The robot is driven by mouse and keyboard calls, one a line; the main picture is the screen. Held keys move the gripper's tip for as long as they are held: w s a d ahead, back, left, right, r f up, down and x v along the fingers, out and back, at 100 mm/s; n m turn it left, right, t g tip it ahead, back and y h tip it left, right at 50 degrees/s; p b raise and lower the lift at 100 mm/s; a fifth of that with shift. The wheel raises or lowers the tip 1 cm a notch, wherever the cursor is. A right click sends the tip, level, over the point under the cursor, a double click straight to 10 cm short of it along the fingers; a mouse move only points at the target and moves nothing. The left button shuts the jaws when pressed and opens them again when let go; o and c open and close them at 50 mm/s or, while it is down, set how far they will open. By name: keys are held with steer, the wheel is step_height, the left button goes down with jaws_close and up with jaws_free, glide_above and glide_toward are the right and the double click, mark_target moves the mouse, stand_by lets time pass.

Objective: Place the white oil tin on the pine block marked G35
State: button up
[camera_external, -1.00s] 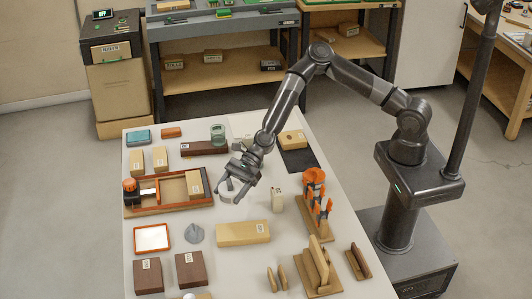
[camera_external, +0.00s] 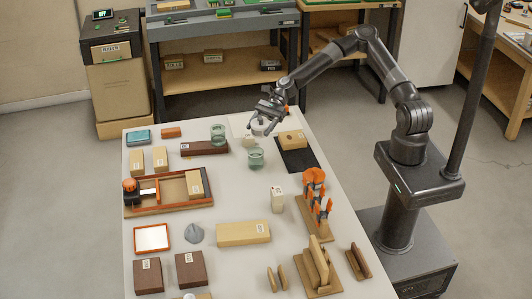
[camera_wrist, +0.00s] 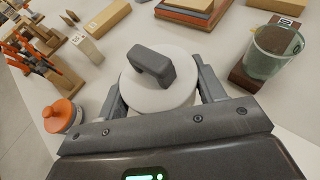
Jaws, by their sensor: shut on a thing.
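My gripper (camera_external: 258,126) is at the far end of the table. It is shut on a round white tin with a dark grey handle on top, which shows between the fingers in the wrist view (camera_wrist: 150,98). I cannot tell how high it is above the table. Several pine blocks carry labels too small to read, so I cannot tell which is G35. A long one (camera_external: 242,234) lies mid-table and one (camera_external: 291,137) lies on a black mat right of my gripper. Others stand at the left (camera_external: 137,161) and in the orange-edged tray (camera_external: 170,204).
An orange-capped jar (camera_wrist: 61,115) is beside my gripper. A pale upright block (camera_external: 277,200) and an orange rack (camera_external: 315,190) stand at the right. The table's middle has free room.

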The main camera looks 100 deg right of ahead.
steer(key=s+d+r, duration=0.2)
steer(key=s+d, duration=0.3)
steer(key=s, duration=0.7)
steer(key=s+d+r, duration=0.2)
steer(key=s+d, duration=0.4)
steer(key=s, duration=0.6)
glide_above(293, 137)
step_height(293, 137, down, 7)
steer(key=shift+w+f, duration=0.1)
steer(key=shift+f, duration=1.95)
steer(key=o, duration=1.4)
steer(key=shift+f, duration=0.1)
steer(key=v, duration=1.2)
steer(key=shift+d, duration=0.2)
